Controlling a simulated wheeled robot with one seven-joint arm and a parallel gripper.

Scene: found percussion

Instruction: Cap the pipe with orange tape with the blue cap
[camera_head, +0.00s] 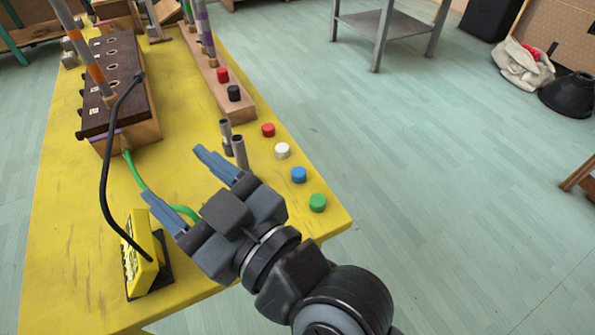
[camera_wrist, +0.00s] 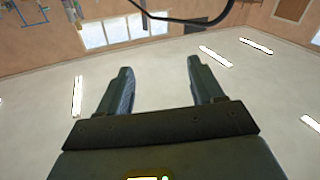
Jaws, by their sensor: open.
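The blue cap (camera_head: 299,174) sits on the yellow table near its right edge, between a white cap (camera_head: 282,150) and a green cap (camera_head: 318,203). The pipe with orange tape (camera_head: 94,72) stands upright at the dark-topped wooden block on the left; its top is cut off by the frame. My gripper (camera_head: 172,172) is open and empty above the table, left of the blue cap, with its fingers pointing up-left. In the wrist view, my gripper (camera_wrist: 159,66) has its two fingers apart with nothing between them; neither cap nor pipe shows there.
A red cap (camera_head: 268,130) is beyond the white one. Two short grey tubes (camera_head: 239,153) stand near my fingers. A yellow box (camera_head: 145,254) with a black cable (camera_head: 103,178) is at front left.

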